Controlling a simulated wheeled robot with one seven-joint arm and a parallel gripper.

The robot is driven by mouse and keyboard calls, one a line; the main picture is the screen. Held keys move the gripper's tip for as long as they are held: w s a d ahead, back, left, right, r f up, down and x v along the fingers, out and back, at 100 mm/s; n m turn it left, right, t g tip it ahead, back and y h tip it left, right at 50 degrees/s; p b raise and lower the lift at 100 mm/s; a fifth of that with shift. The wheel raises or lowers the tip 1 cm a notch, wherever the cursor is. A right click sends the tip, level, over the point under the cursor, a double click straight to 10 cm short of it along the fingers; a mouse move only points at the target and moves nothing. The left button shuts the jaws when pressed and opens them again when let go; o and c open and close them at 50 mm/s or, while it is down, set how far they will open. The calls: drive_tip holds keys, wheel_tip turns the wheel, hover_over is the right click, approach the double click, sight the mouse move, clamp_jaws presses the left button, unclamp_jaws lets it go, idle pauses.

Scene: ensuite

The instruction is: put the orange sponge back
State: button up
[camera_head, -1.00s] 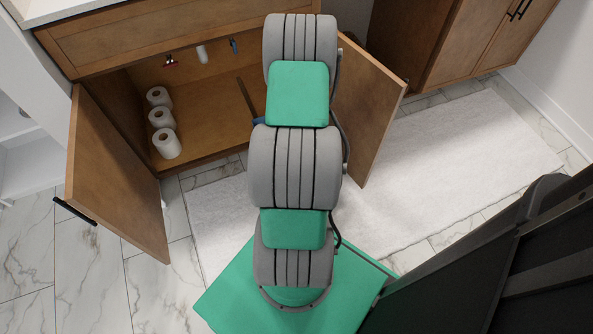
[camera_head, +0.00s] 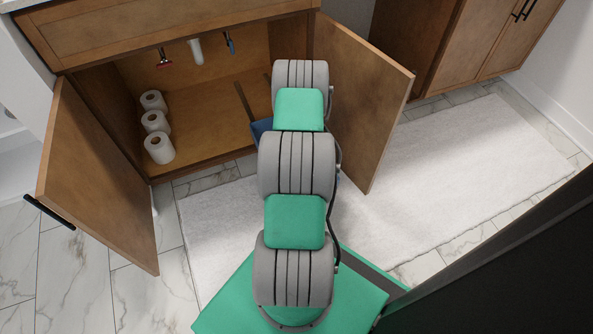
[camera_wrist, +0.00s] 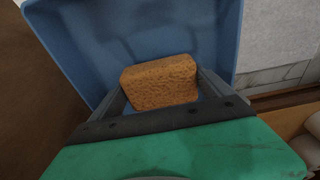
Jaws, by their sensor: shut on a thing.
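In the wrist view the orange sponge (camera_wrist: 160,82) is a rough orange-brown block. My gripper (camera_wrist: 163,92) is shut on it, with one dark finger at each side. Beyond the sponge is a blue container (camera_wrist: 75,42) with raised walls; I see into it. I cannot tell whether the sponge touches it. In the head view a blue piece, likely the same container (camera_head: 261,129), shows beside my arm at the open cabinet (camera_head: 205,110). My arm hides the sponge and gripper there.
Several toilet rolls (camera_head: 155,122) stand at the cabinet's left. The left door (camera_head: 95,180) and right door (camera_head: 358,100) stand open on both sides of my arm. Small items, one red (camera_head: 163,60), hang at the back. A white rug (camera_head: 450,170) lies on the floor.

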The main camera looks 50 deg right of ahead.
wheel_tip(320, 180, down, 3)
drive_tip(key=shift+f+b, duration=0.1)
drive_tip(key=shift+b, duration=0.55)
drive_tip(key=shift+r, duration=0.2)
drive_tip(key=shift+a+f, duration=0.1)
drive_tip(key=o, duration=1.1)
drive_tip(key=shift+c, duration=0.2)
